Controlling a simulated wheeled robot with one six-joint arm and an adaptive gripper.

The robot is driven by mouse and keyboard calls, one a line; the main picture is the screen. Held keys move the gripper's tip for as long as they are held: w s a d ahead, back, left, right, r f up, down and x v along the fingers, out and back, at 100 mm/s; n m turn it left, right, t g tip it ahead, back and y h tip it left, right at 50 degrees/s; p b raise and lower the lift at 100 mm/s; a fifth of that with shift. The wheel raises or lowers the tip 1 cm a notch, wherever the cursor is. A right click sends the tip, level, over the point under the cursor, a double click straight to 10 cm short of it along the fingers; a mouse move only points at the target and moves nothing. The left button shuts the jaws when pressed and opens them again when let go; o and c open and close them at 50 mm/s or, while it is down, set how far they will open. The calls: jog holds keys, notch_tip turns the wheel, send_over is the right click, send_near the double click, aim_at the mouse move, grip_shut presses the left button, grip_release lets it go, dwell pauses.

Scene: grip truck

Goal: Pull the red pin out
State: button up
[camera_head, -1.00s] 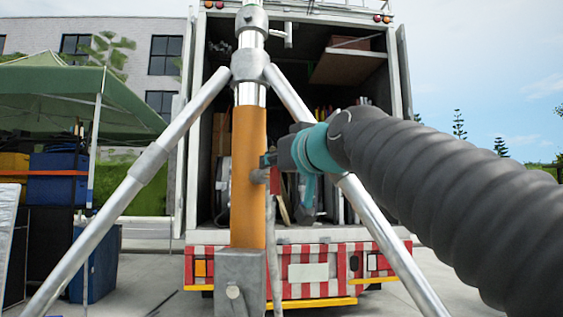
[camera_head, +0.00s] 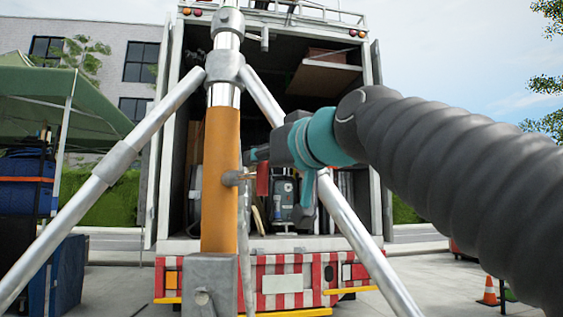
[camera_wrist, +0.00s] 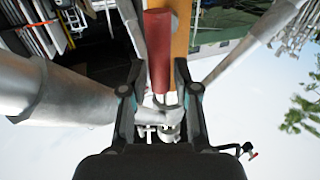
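The red pin (camera_head: 263,180) has a red cylindrical handle that hangs just right of the orange pole section (camera_head: 219,185). A short silver piece (camera_head: 232,178) shows at the pole's side, level with the handle; I cannot tell whether the shaft is still in the pole. My gripper (camera_head: 254,157) comes in from the right, with its fingers at the handle's upper end. The finger contact is partly hidden.
Silver tripod legs (camera_head: 130,150) slope down on both sides of the pole; the right leg (camera_head: 355,235) passes behind and below my gripper. An open truck (camera_head: 283,284) stands behind. A green canopy (camera_head: 40,105) is at left and a traffic cone (camera_head: 489,291) at lower right.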

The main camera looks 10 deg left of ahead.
jog(key=shift+o, duration=0.3)
jog(key=v, duration=1.2)
dwell(0.3)
